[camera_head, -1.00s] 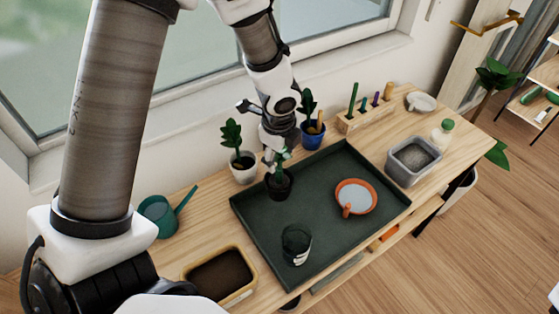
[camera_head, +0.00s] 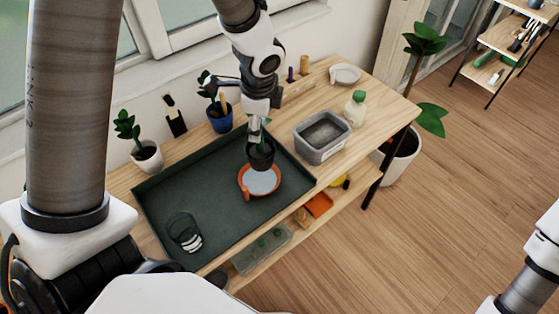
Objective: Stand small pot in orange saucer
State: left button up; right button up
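The small pot (camera_head: 261,157) is black with a green plant and hangs upright from my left gripper (camera_head: 257,136), whose fingers are closed at its rim and plant. The orange saucer (camera_head: 245,191) lies on the dark green tray, with a pale inside. In the head view the pot overlaps the saucer's far rim. I cannot tell whether its base touches the saucer or is still above it. The far part of the saucer is hidden behind the pot. My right gripper is out of view; only part of that arm shows at the lower right.

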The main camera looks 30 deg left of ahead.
aim_at(256, 147)
pick_arm(q)
jog(key=f, duration=0.1)
jog(key=s+a+f, duration=0.1)
jog(key=a+f+b, duration=0.1)
jog(key=f, duration=0.1)
jog(key=shift+s+f, duration=0.1)
jog(key=shift+s, duration=0.15)
jog(key=f, duration=0.1)
jog(key=w+d+f+b, duration=0.1)
jog(key=f, duration=0.2)
jog(key=shift+w+d+f, duration=0.15)
jog(key=shift+d, duration=0.15)
jog(key=shift+s+a, duration=0.3)
jog(key=shift+a, duration=0.05)
jog(key=shift+a+b, duration=0.1)
jog(key=shift+b, duration=0.25)
jog(key=o, duration=1.5)
jog(key=shift+w+d, duration=0.1)
jog(key=shift+d, duration=0.1)
jog(key=shift+c, duration=0.2)
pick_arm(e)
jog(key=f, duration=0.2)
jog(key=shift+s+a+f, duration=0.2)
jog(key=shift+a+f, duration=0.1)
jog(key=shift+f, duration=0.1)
